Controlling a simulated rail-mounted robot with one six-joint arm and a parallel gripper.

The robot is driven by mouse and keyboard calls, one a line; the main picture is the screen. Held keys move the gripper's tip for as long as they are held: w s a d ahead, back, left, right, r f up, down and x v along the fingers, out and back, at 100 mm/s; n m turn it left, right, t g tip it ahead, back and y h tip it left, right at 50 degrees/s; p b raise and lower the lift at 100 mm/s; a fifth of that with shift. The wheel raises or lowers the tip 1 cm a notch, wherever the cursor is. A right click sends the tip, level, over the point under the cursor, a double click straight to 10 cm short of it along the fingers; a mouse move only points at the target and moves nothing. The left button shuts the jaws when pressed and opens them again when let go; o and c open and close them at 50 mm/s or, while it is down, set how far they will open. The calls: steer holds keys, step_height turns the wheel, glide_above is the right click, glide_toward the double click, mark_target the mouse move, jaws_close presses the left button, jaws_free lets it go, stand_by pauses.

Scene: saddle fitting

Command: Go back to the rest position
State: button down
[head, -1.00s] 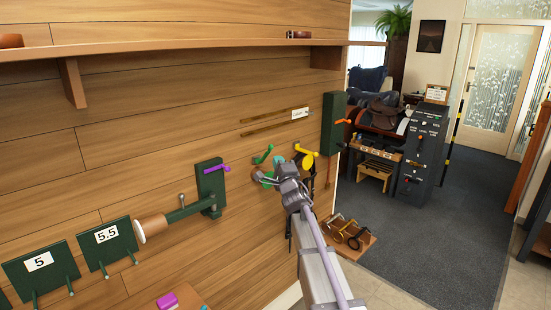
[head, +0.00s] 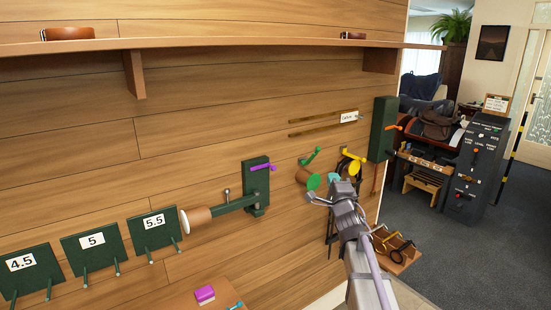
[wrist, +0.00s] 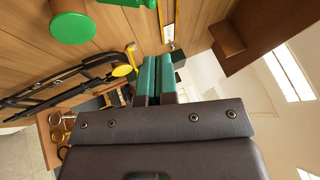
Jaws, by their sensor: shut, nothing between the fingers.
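My gripper (head: 334,179) is in front of the wooden wall, at the centre right of the head view. In the wrist view its two teal fingers (wrist: 155,77) lie together, shut with nothing between them. In the head view a round peg with a green end (head: 313,182) is just left of the fingertips. A yellow-handled fitting (head: 354,161) is just above and right of them. The green disc (wrist: 73,28) and a yellow knob (wrist: 122,71) also show in the wrist view, left of the fingers and apart from them.
A purple-handled green bracket (head: 256,188) with a wooden roller and numbered green plates (head: 93,241) line the wall at left. A shelf (head: 215,42) runs above. A dark green wall box (head: 383,128) and a black control cabinet (head: 476,167) stand to the right. Carpeted floor is open beyond.

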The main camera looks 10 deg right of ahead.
steer(key=s+d+f+n+g+h, duration=0.1)
steer(key=s+f+n+g+h, duration=0.1)
steer(key=s+f+n+g, duration=0.5)
steer(key=s+d+f+n+g+h, duration=0.1)
steer(key=s+f+n+g+h, duration=0.2)
steer(key=f+g, duration=0.5)
steer(key=s+a+f+n+g+y, duration=0.4)
steer(key=s+a, duration=0.3)
steer(key=s, duration=0.4)
steer(key=s+a+f+n+g+y, duration=0.1)
steer(key=s+a+f+n+g, duration=0.2)
steer(key=s+a+n, duration=0.55)
steer(key=w+d+r+m+t+h+p, duration=0.1)
steer(key=w+d+r+m+t+h, duration=0.25)
steer(key=w+d, duration=0.55)
steer(key=w+d+r+m+t+h+p, duration=0.15)
steer(key=w+d+r+m+t, duration=0.3)
steer(key=w+d, duration=0.45)
steer(key=n+t+y, duration=0.4)
steer(key=t+y, duration=0.2)
steer(key=t, duration=0.7)
glide_toward(319, 150)
steer(key=shift+m, duration=0.25)
steer(key=p+x, duration=0.2)
steer(key=x, duration=0.5)
steer(key=shift+w+p, duration=0.3)
